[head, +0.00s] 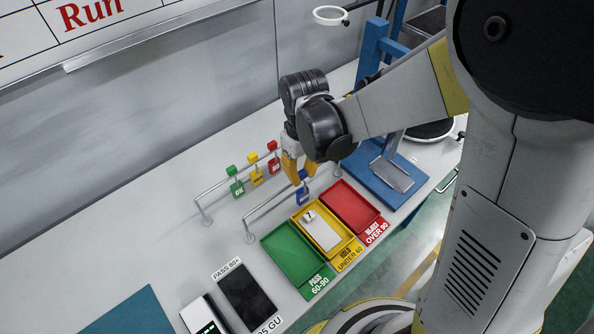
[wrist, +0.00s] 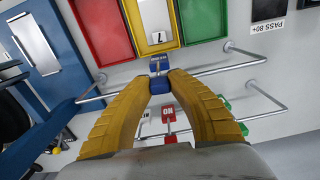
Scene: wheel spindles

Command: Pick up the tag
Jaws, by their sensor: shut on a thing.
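The blue tag (head: 304,193) is at the front rail (head: 265,207), on the table behind the trays. My gripper (head: 300,176) reaches down from above, with its yellow fingers at the upper part of the tag. In the wrist view the two fingertips (wrist: 160,78) are closed on the blue tag (wrist: 160,86), one on each side. The tag still appears to be at the rail; whether it is clear of the rail I cannot tell. The fingers partly hide it.
Green (head: 236,188), yellow (head: 256,176) and red (head: 273,160) tags hang on the rear rail, close behind my gripper. Green (head: 274,243), yellow (head: 333,247) and red (head: 352,205) trays stand in front; the yellow one holds a light plate. A blue stand (head: 383,185) is at right.

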